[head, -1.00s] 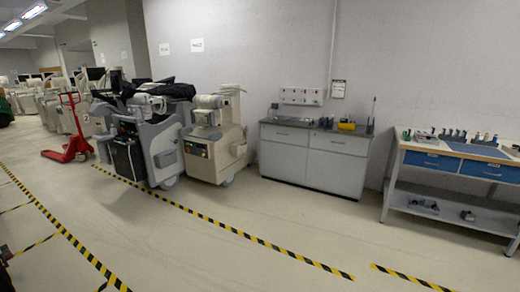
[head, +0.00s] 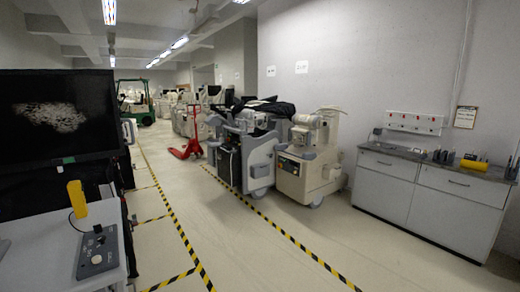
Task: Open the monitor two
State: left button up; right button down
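A large dark monitor (head: 62,116) stands at the left edge, cut off by the frame. Its screen shows a pale speckled patch on black, and a small green tag sits on its lower rim. I cannot tell whether it is monitor two. Below it is a white table (head: 62,262) with a grey control box (head: 98,250) and an upright yellow object (head: 77,198). Neither of my grippers is in view.
Medical carts, one grey (head: 243,160) and one beige (head: 308,165), stand along the wall. A grey cabinet (head: 430,200) is at the right. A red pallet jack (head: 187,148) and green forklift (head: 136,103) are farther back. The taped floor between is clear.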

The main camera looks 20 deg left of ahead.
aim_at(72, 116)
jog(key=j+u, duration=0.1)
jog(key=u, duration=2.4)
